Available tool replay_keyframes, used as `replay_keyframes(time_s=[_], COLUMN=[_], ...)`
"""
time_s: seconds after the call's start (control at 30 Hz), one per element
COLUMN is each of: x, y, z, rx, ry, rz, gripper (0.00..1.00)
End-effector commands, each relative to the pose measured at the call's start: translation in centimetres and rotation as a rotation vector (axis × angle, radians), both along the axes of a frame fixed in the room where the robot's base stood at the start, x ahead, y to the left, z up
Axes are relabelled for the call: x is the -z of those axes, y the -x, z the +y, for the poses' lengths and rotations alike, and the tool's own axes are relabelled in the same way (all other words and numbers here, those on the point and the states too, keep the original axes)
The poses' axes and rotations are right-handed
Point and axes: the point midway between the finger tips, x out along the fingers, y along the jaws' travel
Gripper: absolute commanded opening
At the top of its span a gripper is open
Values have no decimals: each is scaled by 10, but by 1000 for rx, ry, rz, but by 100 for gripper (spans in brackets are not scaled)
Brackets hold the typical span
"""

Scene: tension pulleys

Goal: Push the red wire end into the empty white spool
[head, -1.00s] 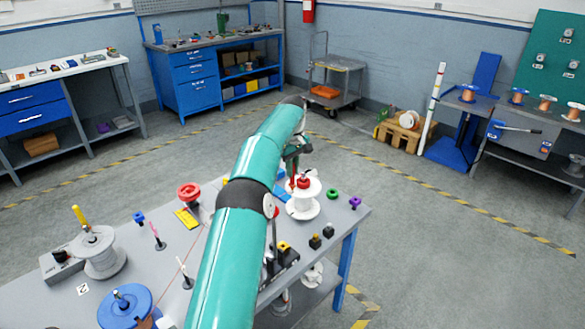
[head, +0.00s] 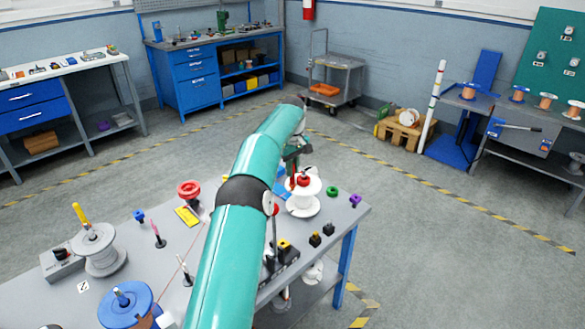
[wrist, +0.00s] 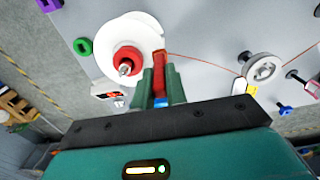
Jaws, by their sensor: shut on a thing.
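The white spool (head: 302,206) stands upright near the table's far right edge, with a red hub (head: 303,181) on top. In the wrist view, the white spool (wrist: 112,32) and its red hub (wrist: 127,60) are at upper left. My gripper (wrist: 160,84) has green fingers shut on the red wire end (wrist: 159,62), a red block with blue below it. The block is just right of the hub, over the spool's rim; whether they touch is unclear. A thin red wire (wrist: 205,61) runs from it to the right. My arm hides much of the gripper in the head view.
A grey pulley (wrist: 262,68) stands along the wire. A green ring (head: 332,191) and purple knob (head: 354,200) are right of the spool. Black blocks (head: 315,240) are in front.

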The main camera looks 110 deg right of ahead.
Motion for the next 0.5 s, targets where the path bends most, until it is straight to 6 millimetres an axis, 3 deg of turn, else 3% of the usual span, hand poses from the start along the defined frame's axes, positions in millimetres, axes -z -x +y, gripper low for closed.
replay_keyframes(time_s=[0.5], x=[4], y=[0], z=[0], rx=[0], ry=[-1], rz=[0], gripper=[0])
